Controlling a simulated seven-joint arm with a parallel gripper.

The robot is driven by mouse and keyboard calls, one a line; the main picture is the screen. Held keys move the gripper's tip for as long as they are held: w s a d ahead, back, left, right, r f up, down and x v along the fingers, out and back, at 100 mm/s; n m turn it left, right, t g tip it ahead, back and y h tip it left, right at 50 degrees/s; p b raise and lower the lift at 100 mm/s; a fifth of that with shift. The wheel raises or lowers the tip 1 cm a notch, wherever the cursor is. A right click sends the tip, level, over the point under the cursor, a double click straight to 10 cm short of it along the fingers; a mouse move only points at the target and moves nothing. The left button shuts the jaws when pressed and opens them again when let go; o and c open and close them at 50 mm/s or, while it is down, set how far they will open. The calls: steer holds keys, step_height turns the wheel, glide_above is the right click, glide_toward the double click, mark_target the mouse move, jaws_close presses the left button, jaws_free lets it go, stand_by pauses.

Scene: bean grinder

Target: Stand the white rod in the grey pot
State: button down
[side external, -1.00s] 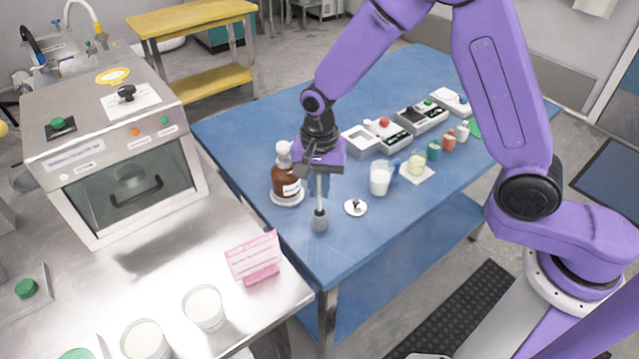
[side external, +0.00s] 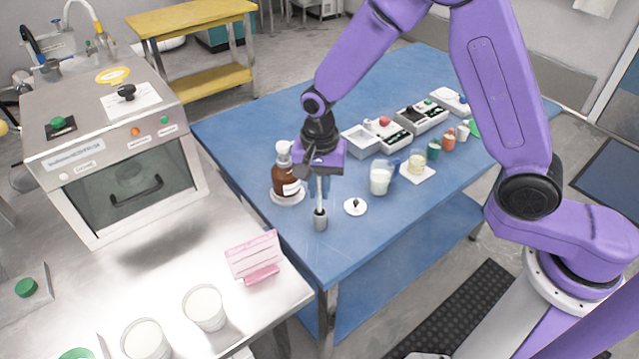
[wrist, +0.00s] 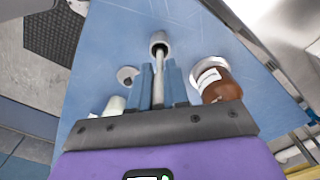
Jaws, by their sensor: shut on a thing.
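The white rod (side external: 319,191) is upright below my gripper, and its lower end is inside the mouth of the grey pot (side external: 320,222). The pot stands on the blue table near its front corner. In the wrist view my gripper (wrist: 158,72) is shut on the rod (wrist: 159,58), with a blue finger on each side of it. The rod runs from the fingers to the pot (wrist: 159,40). I cannot tell whether the rod touches the bottom of the pot.
A brown bottle (side external: 285,178) stands close left of my gripper. A small white disc with a dark knob (side external: 355,206) lies right of the pot, and a white cup (side external: 380,181) stands beyond it. Several small boxes and jars line the back right. The table's front corner is clear.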

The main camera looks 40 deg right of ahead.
mark_target(320, 212)
steer(key=shift+f, duration=2.35)
stand_by(4.1)
steer(key=shift+c, duration=2.4)
jaws_free()
